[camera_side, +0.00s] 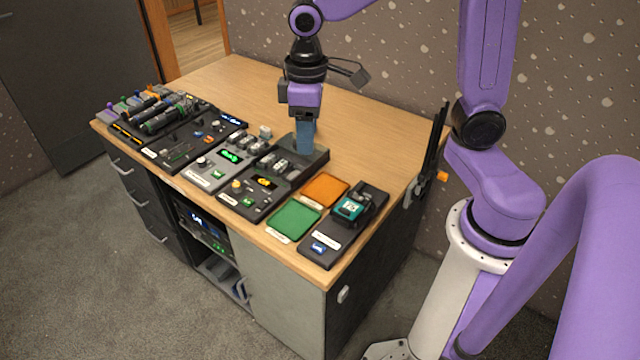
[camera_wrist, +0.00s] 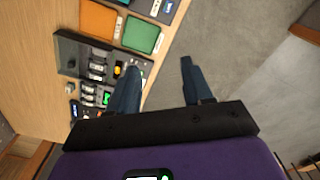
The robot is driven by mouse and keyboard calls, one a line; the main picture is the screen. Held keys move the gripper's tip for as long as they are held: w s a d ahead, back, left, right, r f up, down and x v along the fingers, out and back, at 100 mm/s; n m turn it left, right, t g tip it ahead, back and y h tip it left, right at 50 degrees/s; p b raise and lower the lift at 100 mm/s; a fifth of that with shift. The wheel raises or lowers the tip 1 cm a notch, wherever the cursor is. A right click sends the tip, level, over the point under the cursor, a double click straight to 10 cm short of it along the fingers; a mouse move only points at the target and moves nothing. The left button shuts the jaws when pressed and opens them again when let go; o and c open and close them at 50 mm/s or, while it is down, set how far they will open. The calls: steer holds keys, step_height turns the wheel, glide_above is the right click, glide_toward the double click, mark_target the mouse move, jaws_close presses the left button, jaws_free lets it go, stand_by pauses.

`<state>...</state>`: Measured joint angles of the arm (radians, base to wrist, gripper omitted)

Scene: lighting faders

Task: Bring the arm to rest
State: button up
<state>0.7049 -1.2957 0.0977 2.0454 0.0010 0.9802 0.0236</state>
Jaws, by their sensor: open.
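My gripper (camera_side: 305,140) is above the control panels on the wooden desk in the side view, pointing down. Its blue fingers hide part of the panel behind them. In the wrist view my gripper (camera_wrist: 158,78) has its two blue fingers spread apart, with nothing between them but the floor and the desk edge beyond. I cannot tell exactly how far above the panels the fingertips are.
The wooden desk (camera_side: 232,78) carries a fader panel (camera_side: 175,140), a green pad (camera_side: 293,220), an orange pad (camera_side: 325,189) and a black device with a teal display (camera_side: 350,208). A dark rack (camera_side: 430,160) stands at the desk's right edge. The desk's back is clear.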

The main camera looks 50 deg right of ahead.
steer(key=s+d+n, duration=0.1)
steer(key=s+n, duration=0.2)
steer(key=s, duration=0.6)
steer(key=s+d+f+n, duration=0.1)
steer(key=s+n, duration=0.2)
steer(key=s, duration=0.6)
steer(key=shift+s+d+f, duration=0.25)
steer(key=shift+s+d, duration=0.1)
steer(key=shift+o, duration=0.3)
